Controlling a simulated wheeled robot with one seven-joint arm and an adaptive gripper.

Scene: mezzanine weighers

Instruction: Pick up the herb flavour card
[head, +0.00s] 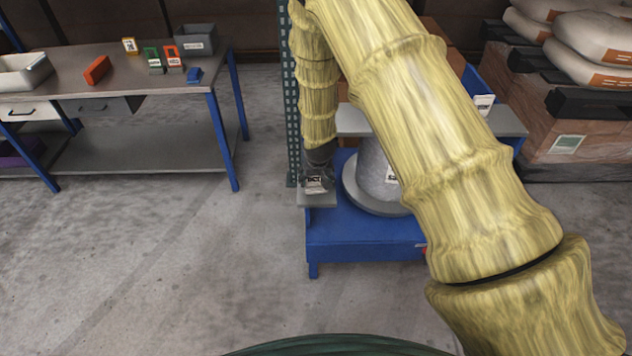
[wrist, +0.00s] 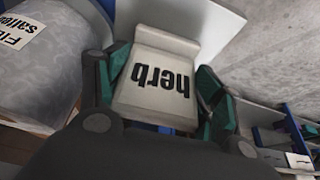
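The herb flavour card (wrist: 158,82) is a pale, thick card with "herb" in bold black letters, upside down in the wrist view. It sits between the two teal-padded fingers of my gripper (wrist: 160,88), one along each side edge. The pads look very close to its edges, but I cannot tell whether they press on it. In the head view the card (head: 315,185) shows small below my gripper (head: 317,168), at the small grey ledge (head: 318,200). Whether it rests on the ledge or is clear of it is not plain.
A pale drum (head: 374,175) with a label stands close right of the card on a blue-framed stand (head: 360,235). A green perforated post (head: 291,110) rises just left. A workbench (head: 130,68) with a red-orange block (head: 97,70) and several small items stands left. Floor between is clear.

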